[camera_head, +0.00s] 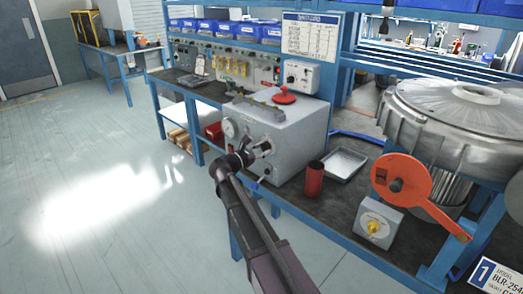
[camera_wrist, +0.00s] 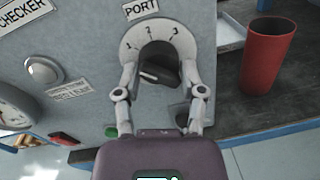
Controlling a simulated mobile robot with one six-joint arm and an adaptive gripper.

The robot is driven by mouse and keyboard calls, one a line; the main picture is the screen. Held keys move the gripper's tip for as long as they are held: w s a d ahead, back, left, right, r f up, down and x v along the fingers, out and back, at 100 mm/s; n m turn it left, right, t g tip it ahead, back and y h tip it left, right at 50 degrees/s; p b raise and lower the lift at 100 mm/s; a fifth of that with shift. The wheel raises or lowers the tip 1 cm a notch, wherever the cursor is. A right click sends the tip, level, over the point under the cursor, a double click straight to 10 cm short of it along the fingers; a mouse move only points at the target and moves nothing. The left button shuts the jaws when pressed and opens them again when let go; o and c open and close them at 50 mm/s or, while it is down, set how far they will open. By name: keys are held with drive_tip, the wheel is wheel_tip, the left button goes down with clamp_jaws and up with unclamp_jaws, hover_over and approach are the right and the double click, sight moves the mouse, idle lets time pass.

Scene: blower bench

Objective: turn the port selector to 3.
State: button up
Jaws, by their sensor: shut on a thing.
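The port selector is a dark knob (camera_wrist: 158,62) on a pale round dial plate (camera_wrist: 133,41) marked 1, 2 and 3, under a PORT label (camera_wrist: 141,9). It is on the front of the grey checker box (camera_head: 277,125). My gripper (camera_wrist: 160,72) has a finger on each side of the knob and is shut on it. In the head view my gripper (camera_head: 259,150) reaches the box front and hides most of the selector. I cannot tell which number the knob points at.
A red cup (camera_head: 314,180) and a metal tray (camera_head: 345,164) stand right of the box. Open floor (camera_head: 110,200) lies left.

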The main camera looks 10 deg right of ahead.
drive_tip(key=shift+m, duration=0.3)
drive_tip(key=m, duration=0.4)
drive_tip(key=shift+w+d+r+p, duration=0.1)
drive_tip(key=shift+r+p, duration=0.05)
drive_tip(key=shift+p, duration=0.25)
drive_tip(key=m, duration=0.4)
drive_tip(key=shift+m+y, duration=0.3)
drive_tip(key=m+p, duration=0.1)
drive_tip(key=m, duration=0.3)
drive_tip(key=shift+r, duration=0.1)
drive_tip(key=m, duration=0.4)
drive_tip(key=shift+t+y, duration=0.3)
drive_tip(key=o, duration=1.1)
drive_tip(key=shift+d, duration=0.1)
drive_tip(key=shift+o, duration=0.2)
